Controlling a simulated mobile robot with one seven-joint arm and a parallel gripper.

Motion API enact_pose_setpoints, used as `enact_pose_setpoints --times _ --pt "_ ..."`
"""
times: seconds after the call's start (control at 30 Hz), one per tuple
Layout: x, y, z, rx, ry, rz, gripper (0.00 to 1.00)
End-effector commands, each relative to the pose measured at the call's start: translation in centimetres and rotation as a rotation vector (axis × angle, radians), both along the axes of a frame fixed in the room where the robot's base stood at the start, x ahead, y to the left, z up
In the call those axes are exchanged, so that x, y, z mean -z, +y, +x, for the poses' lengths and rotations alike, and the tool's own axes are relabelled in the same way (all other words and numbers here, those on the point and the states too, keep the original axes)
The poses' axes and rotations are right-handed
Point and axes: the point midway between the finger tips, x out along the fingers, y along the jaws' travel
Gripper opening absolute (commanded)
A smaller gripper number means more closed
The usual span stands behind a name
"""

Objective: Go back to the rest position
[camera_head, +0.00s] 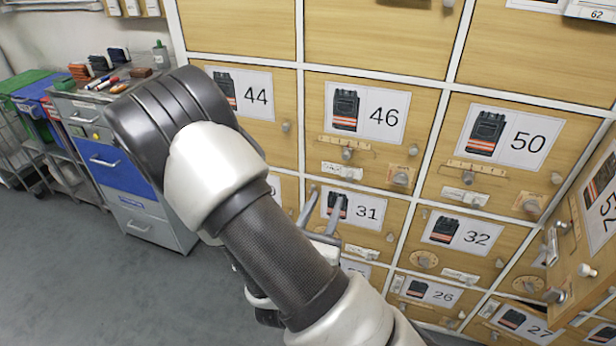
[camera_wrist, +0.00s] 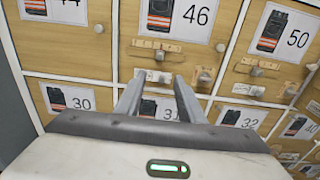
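My gripper (camera_head: 325,194) is in front of the wooden locker wall, over the door labelled 31 (camera_head: 368,213) in the head view. I cannot tell whether the fingertips touch the wall. My arm is bent and covers part of the lockers and floor in the head view.
A door (camera_head: 590,225) at the right stands at an angle, seemingly swung open. Knobs and latches stick out from several doors. Grey floor (camera_head: 75,270) at the lower left is clear.

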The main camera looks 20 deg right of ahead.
Motion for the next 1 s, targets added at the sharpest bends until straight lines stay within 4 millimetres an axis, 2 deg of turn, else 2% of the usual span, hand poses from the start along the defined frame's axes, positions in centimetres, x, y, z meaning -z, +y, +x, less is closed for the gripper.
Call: enact_pose_setpoints --times 0.17,0.27,0.37,0.43,0.5,0.6,0.67,0.7,0.8,0.9,1.0 --pt "-0.7 -0.7 -0.2 0.034 -0.015 0.014 0.35" --pt "-2.8 -3.0 -1.1 0.161 -0.071 0.068 0.35" --pt "-5.7 -6.7 -3.7 0.382 -0.156 0.177 0.35" --pt "-7.3 -9.2 -6.5 0.564 -0.222 0.289 0.35" --pt "-8.1 -10.9 -9.6 0.741 -0.282 0.418 0.35" --pt "-8.5 -11.8 -13.9 0.971 -0.360 0.629 0.35" --pt "-8.4 -11.4 -16.0 1.093 -0.405 0.772 0.35" --pt "-8.3 -10.9 -17.3 1.168 -0.435 0.874 0.35" --pt "-8.2 -8.5 -19.3 1.323 -0.507 1.150 0.35" --pt "-8.8 -5.5 -20.0 1.425 -0.570 1.429 0.35" --pt "-10.0 -2.8 -19.8 1.472 -0.618 1.666 0.35"
